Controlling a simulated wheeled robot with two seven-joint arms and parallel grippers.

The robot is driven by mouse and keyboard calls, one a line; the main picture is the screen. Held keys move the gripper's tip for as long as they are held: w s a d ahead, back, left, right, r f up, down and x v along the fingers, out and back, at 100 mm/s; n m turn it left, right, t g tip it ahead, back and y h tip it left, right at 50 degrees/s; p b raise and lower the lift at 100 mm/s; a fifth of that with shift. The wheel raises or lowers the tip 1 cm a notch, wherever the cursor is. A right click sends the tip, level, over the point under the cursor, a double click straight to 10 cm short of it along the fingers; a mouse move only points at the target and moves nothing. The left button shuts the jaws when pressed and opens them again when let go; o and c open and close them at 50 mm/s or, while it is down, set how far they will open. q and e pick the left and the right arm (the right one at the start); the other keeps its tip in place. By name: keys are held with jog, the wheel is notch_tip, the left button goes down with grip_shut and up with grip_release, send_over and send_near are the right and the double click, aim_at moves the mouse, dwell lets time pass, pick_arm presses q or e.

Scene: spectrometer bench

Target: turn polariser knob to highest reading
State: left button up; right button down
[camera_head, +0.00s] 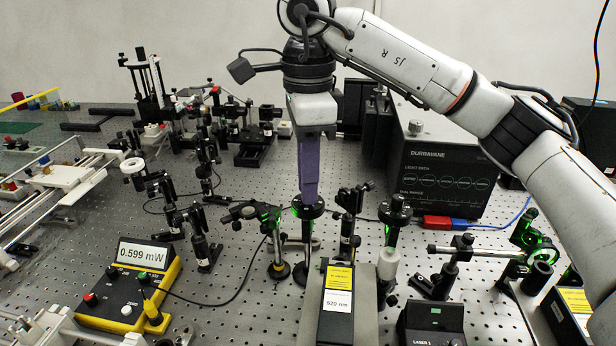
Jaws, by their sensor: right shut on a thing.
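My right gripper (308,198) reaches down from above at the middle of the bench in the head view. Its purple fingers are shut on the polariser knob (308,209), a dark round part on an upright post. The fingers hide most of the knob's top, so its angle cannot be told. The yellow-edged power meter (130,290) stands at the lower left, and its display (143,255) reads 0.599 mW. My left gripper is not in view.
A laser box labelled 520 nm (337,305) stands in front of the knob. Optics on posts (350,215) stand close on the right, with green light on several. A black Durravane box (440,170) stands behind at right. Bare breadboard (235,320) lies right of the meter.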

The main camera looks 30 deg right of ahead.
jog(key=shift+m, duration=0.6)
jog(key=c, duration=1.7)
grip_release()
notch_tip(320, 180, up, 10)
jog(key=shift+r+p, duration=0.15)
jog(key=shift+p, duration=0.4)
